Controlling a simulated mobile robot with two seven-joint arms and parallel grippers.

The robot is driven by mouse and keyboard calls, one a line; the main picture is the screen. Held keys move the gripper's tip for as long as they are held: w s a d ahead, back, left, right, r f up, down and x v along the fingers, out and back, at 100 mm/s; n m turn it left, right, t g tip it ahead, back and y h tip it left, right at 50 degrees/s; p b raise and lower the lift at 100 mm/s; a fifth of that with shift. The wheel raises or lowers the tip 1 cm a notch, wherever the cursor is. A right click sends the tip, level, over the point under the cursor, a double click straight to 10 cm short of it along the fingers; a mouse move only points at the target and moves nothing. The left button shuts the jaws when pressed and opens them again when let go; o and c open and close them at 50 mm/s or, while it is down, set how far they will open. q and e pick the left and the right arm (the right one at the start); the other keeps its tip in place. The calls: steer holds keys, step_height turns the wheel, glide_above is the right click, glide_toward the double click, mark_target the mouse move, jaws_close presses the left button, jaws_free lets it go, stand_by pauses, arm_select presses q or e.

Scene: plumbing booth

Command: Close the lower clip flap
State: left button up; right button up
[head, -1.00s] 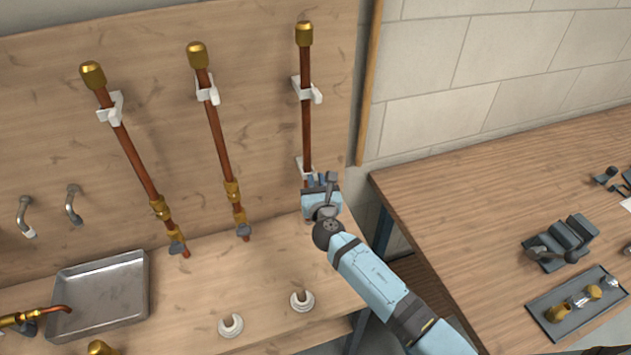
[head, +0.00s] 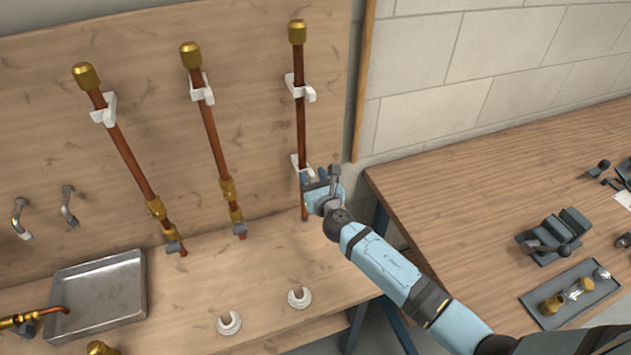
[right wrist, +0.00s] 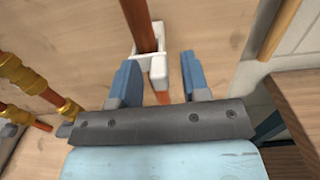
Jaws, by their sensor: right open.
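The lower clip (head: 299,162) is a white clip on the lower part of the rightmost copper pipe (head: 301,125), on the wooden back board. In the right wrist view the lower clip (right wrist: 153,42) sits around the pipe, and its white flap (right wrist: 159,74) sticks out toward me at the right side of the pipe. The flap looks swung out. My right gripper (head: 319,178) is just below and right of the clip. In the right wrist view its blue fingers (right wrist: 160,68) are apart, with the flap between their tips and nothing gripped. My left gripper is out of view.
An upper white clip (head: 299,88) holds the same pipe higher up. Two more copper pipes (head: 212,135) hang to the left. A metal tray (head: 98,295) and loose white rings (head: 299,297) are on the bench. A wooden table (head: 450,210) stands at the right.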

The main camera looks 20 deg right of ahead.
steer(key=s+b, duration=0.1)
steer(key=s, duration=1.2)
steer(key=shift+s+d, duration=0.35)
steer(key=shift+s, duration=0.05)
steer(key=s+f+m+g, duration=0.2)
steer(key=s+f+m, duration=0.2)
steer(key=s+m, duration=0.3)
steer(key=s+f+m+g+y, duration=0.1)
steer(key=s+f+m, duration=0.4)
steer(key=m, duration=1)
steer(key=s+a+f+m+g+y, duration=0.1)
steer(key=s+f+m+g, duration=0.3)
steer(key=s+m, duration=0.5)
steer(key=m, duration=0.2)
steer(key=shift+f+m, duration=0.25)
steer(key=shift+m, duration=0.05)
